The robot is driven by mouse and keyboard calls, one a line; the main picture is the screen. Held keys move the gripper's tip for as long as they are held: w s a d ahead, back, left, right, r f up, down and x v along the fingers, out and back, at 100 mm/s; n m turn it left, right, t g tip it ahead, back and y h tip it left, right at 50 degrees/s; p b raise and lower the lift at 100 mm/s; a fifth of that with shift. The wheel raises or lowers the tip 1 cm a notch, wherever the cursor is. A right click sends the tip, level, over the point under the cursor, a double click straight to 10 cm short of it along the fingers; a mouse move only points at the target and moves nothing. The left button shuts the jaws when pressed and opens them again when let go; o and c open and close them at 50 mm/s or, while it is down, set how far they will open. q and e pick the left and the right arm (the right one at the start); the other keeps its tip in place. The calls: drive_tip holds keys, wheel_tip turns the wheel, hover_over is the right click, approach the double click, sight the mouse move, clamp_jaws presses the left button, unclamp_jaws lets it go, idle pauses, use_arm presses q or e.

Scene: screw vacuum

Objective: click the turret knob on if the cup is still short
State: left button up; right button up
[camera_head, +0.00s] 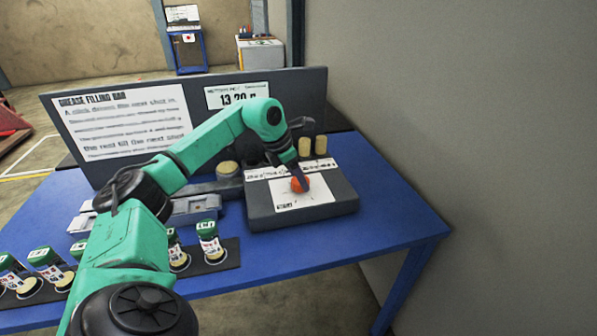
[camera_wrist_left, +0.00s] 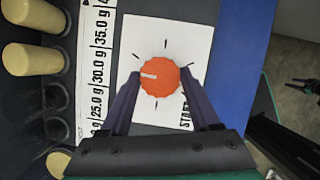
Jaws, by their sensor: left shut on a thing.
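The round orange turret knob (camera_head: 300,184) sits on a white dial sheet on the grey box (camera_head: 345,200). In the left wrist view the knob (camera_wrist_left: 160,78) has a white mark pointing left, with short tick lines around it. My left gripper (camera_wrist_left: 162,86) is shut on the knob, one finger on each side; in the head view the gripper (camera_head: 296,176) comes down on it from above. A beige-topped cup (camera_head: 228,169) stands left of the box; its fill level cannot be told. The display (camera_head: 237,96) reads about 13.20 g.
A label strip (camera_wrist_left: 98,70) shows 25.0, 30.0 and 35.0 g beside dark holes and cream cylinders (camera_wrist_left: 32,59). Several green-and-white containers (camera_head: 210,241) stand at the blue table's (camera_head: 400,215) front left. A sign panel (camera_head: 125,120) stands behind; a wall is on the right.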

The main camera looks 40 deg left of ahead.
use_arm(q)
drive_tip(key=m+p, duration=0.1)
drive_tip(key=m+h+p, duration=0.1)
drive_tip(key=m, duration=0.1)
drive_tip(key=shift+w+a+r, duration=0.1)
drive_tip(key=shift+r, duration=0.2)
drive_tip(key=shift+f+m+g+h+p, duration=0.1)
drive_tip(key=shift+m+g+h+p, duration=0.35)
drive_tip(key=shift+m+p, duration=0.6)
drive_tip(key=shift+a+m, duration=0.1)
drive_tip(key=shift+m, duration=0.15)
drive_tip(key=o, duration=1.4)
drive_tip(key=shift+f, duration=0.1)
drive_tip(key=shift+c, duration=0.2)
drive_tip(key=v, duration=1.4)
drive_tip(key=shift+r, duration=0.25)
